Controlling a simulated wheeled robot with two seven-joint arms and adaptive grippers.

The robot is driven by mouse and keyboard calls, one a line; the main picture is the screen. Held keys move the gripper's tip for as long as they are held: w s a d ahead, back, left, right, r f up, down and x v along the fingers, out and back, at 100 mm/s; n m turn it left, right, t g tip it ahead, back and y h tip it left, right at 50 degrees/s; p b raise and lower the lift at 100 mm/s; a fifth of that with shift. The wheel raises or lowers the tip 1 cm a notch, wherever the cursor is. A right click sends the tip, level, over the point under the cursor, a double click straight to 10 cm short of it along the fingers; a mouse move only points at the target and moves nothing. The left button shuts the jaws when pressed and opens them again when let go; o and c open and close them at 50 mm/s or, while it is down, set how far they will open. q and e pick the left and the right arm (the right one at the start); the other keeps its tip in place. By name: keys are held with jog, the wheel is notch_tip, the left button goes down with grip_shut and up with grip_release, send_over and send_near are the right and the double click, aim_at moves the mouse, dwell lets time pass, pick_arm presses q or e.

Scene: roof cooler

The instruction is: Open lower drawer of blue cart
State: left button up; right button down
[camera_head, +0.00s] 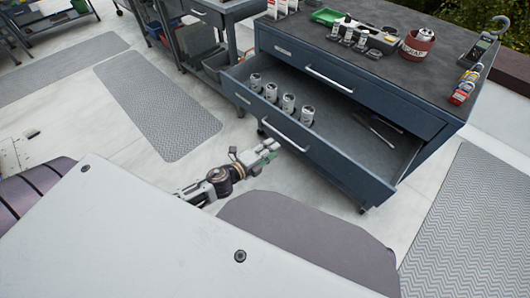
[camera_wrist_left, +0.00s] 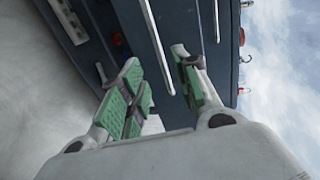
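The blue cart (camera_head: 432,82) stands at the upper right in the head view. Its lower drawer (camera_head: 345,165) is pulled out, with the inside showing. The drawer's pale bar handle (camera_head: 284,135) is on its front. The upper drawer (camera_head: 370,95) is shut. My left gripper (camera_head: 268,152) is low in front of the lower drawer, near its handle; contact is not clear. In the left wrist view, its green-padded fingers (camera_wrist_left: 160,88) are spread apart with nothing between them. Pale bars on the blue cart front (camera_wrist_left: 118,25) lie beyond. My right gripper is not in view.
Several white cans (camera_head: 288,103) stand in the drawer, and dark tools (camera_head: 377,128) lie at its right. The cart top holds a green tray (camera_head: 327,17) and a red container (camera_head: 417,45). Grey mats (camera_head: 155,110) lie on the pale floor. Another cart (camera_head: 205,12) stands behind.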

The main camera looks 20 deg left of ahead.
pick_arm(q)
jog(key=shift+v, duration=1.1)
jog(key=shift+f, duration=0.1)
